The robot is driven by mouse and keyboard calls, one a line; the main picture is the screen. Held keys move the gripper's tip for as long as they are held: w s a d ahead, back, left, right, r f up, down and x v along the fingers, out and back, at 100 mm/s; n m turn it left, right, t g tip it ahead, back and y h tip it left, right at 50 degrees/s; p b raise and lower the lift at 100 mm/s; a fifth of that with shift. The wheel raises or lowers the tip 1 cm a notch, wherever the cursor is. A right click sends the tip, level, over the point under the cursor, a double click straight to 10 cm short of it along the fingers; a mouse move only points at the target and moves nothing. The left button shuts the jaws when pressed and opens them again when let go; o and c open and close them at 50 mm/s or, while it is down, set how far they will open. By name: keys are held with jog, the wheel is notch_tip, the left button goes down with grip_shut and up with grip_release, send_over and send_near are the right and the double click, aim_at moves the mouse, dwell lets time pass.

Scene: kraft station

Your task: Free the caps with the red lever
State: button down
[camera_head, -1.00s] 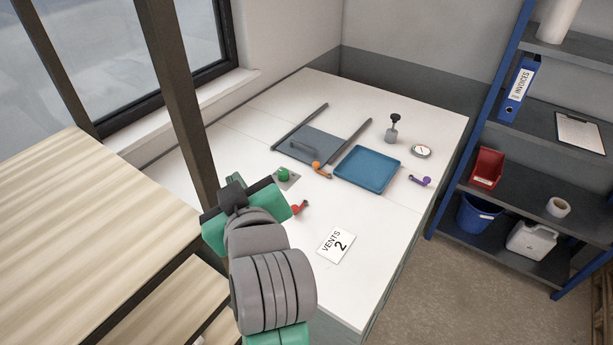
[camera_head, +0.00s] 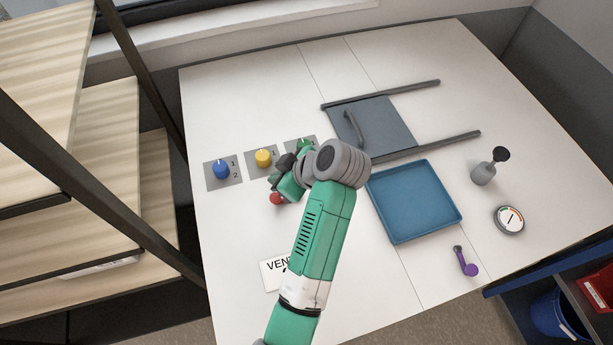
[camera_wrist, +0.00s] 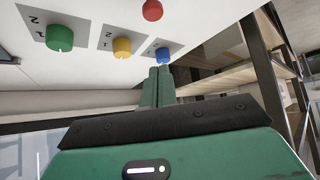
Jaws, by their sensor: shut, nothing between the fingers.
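The red lever's round end (camera_head: 276,198) shows just below my gripper in the head view; the rest of it is hidden by my arm. A red round end (camera_wrist: 152,10) is also at the top of the wrist view. My gripper (camera_head: 278,174) is over the table beside the green knob. In the wrist view its fingers (camera_wrist: 157,73) are together and empty, with the red end beyond their tips. Nothing that I can make out as caps is visible. A grey panel (camera_head: 385,125) with a handle lies between two dark rails.
Blue (camera_head: 221,170), yellow (camera_head: 263,158) and green (camera_head: 305,145) knobs sit on plates marked 1 and 2. A blue tray (camera_head: 412,235), purple lever (camera_head: 468,264), gauge (camera_head: 509,219) and grey plunger-like item (camera_head: 484,174) stand right. A VENTS card (camera_head: 271,274) is partly covered.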

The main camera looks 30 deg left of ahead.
jog(key=shift+s+a+f, duration=0.15)
jog(key=shift+s+f, duration=0.05)
jog(key=shift+f, duration=0.05)
jog(key=p+x, duration=0.1)
jog(key=x, duration=0.8)
jog(key=shift+a+f, duration=0.1)
jog(key=shift+d+f+p, duration=0.15)
jog(key=shift+d+p, duration=0.15)
jog(key=shift+w+d+f+p, duration=0.1)
jog(key=shift+d+f+p, duration=0.1)
jog(key=shift+d, duration=0.6)
jog(key=shift+w+d+f+p, duration=0.1)
jog(key=shift+w+d+f, duration=0.1)
jog(key=shift+d, duration=0.55)
